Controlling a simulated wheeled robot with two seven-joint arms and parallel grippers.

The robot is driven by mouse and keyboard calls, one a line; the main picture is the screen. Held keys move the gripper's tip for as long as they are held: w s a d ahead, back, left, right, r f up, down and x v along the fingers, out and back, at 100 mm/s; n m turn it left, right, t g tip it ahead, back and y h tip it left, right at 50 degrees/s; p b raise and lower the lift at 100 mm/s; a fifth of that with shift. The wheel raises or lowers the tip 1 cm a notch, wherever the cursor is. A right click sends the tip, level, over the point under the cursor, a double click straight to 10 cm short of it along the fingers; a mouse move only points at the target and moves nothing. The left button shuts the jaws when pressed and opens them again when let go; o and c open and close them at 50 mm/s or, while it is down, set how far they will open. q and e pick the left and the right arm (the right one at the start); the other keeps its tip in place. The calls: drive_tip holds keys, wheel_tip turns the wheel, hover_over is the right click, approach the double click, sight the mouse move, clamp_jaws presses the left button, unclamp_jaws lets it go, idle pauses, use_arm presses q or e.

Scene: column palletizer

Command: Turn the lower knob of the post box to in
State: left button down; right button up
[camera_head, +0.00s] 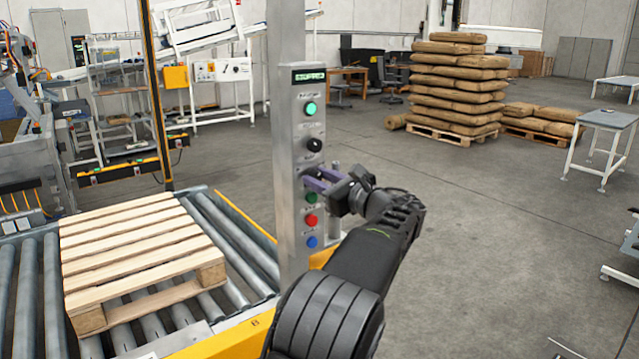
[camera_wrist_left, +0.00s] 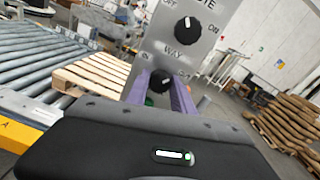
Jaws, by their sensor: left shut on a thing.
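The grey post box (camera_head: 288,205) stands upright at the centre of the head view, with a column of lamps, knobs and buttons. Its upper black knob (camera_head: 314,144) shows clear, and also in the wrist view (camera_wrist_left: 187,31) between OFF and ON. The lower black knob (camera_wrist_left: 160,81) sits under the word WAY, with IN to its left and a partly covered label to its right. My left gripper (camera_head: 312,179) has its purple fingers shut on the lower knob, one on each side. In the head view the fingers largely hide this knob. My right gripper is not in view.
A wooden pallet (camera_head: 140,240) lies on the roller conveyor (camera_head: 28,290) left of the post. Green, red (camera_head: 311,221) and blue (camera_head: 312,242) buttons sit just below my gripper. Stacked sacks (camera_head: 455,90) stand far behind; the floor at right is mostly clear.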

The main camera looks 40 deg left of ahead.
use_arm(q)
drive_tip(key=shift+f+n+b, duration=0.1)
drive_tip(key=shift+n+b, duration=5.7)
drive_tip(key=shift+n, duration=1.3)
drive_tip(key=shift+s, duration=0.1)
drive_tip(key=c, duration=1.1)
unclamp_jaws()
drive_tip(key=shift+t+h, duration=0.3)
